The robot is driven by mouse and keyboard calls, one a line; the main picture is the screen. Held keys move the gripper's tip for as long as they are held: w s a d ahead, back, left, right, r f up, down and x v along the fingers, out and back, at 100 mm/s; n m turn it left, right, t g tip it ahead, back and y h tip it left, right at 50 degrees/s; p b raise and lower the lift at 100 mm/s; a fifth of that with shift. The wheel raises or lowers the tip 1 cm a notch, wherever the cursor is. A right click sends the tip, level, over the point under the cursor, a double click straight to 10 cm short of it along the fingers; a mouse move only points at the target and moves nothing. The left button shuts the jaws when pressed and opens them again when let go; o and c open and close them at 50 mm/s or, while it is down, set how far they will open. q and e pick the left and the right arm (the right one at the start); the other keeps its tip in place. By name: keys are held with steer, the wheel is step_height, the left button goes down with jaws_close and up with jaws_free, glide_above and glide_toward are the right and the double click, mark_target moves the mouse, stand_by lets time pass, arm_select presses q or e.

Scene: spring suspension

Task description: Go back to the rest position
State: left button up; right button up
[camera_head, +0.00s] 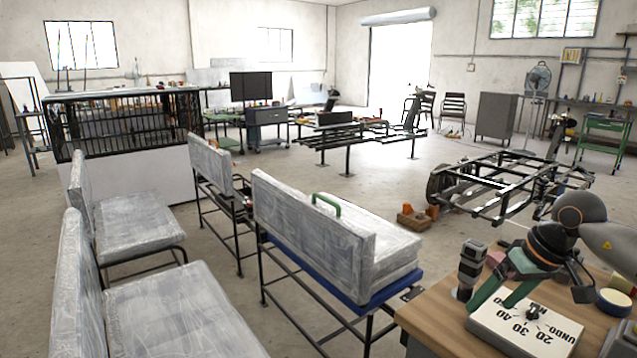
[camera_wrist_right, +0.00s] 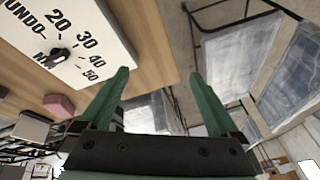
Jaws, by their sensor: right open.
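My right gripper (camera_head: 489,304) is open, with green fingers, above the wooden table at the lower right of the head view. Nothing is between its fingers. It is over the left part of a white dial panel (camera_head: 560,328) with numbers and a dark knob. In the right wrist view the two green fingers (camera_wrist_right: 158,76) stand wide apart. The dial panel (camera_wrist_right: 95,25) lies to the left of them there, on the wooden table (camera_wrist_right: 150,30). Whether the fingertips touch the panel is hard to tell, but a gap seems to show. My left gripper is not in view.
A dark grey upright device (camera_head: 470,264) and a pink block (camera_head: 495,259) stand left of my right arm. A yellow-rimmed tape roll (camera_head: 614,303) lies at its right. Wrapped seats (camera_head: 310,228) stand left of the table. A metal chassis frame (camera_head: 510,185) is behind.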

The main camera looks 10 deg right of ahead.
steer(key=s+a+f+m+t+y, duration=0.1)
steer(key=a+f+m+t+y, duration=0.2)
steer(key=a+m+y, duration=0.85)
steer(key=s+a+f+m+t+y, duration=0.1)
steer(key=a+f+m+t+y, duration=0.2)
steer(key=a+m, duration=1.4)
step_height(320, 180, down, 10)
steer(key=s+d+f+m+t+h, duration=0.15)
steer(key=m+t+h, duration=0.6)
steer(key=m, duration=1.65)
steer(key=s+d+f+m+g+h, duration=0.1)
steer(key=s+f+m+g+h, duration=0.6)
steer(key=s+f+m, duration=1)
arm_select(q)
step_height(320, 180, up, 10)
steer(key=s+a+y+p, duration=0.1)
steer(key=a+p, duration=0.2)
steer(key=p, duration=1.1)
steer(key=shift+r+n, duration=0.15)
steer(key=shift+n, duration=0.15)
arm_select(e)
steer(key=d+r+g, duration=0.1)
steer(key=d+r, duration=0.2)
steer(key=r, duration=1)
steer(key=shift+d+m, duration=0.3)
steer(key=shift+m, duration=0.15)
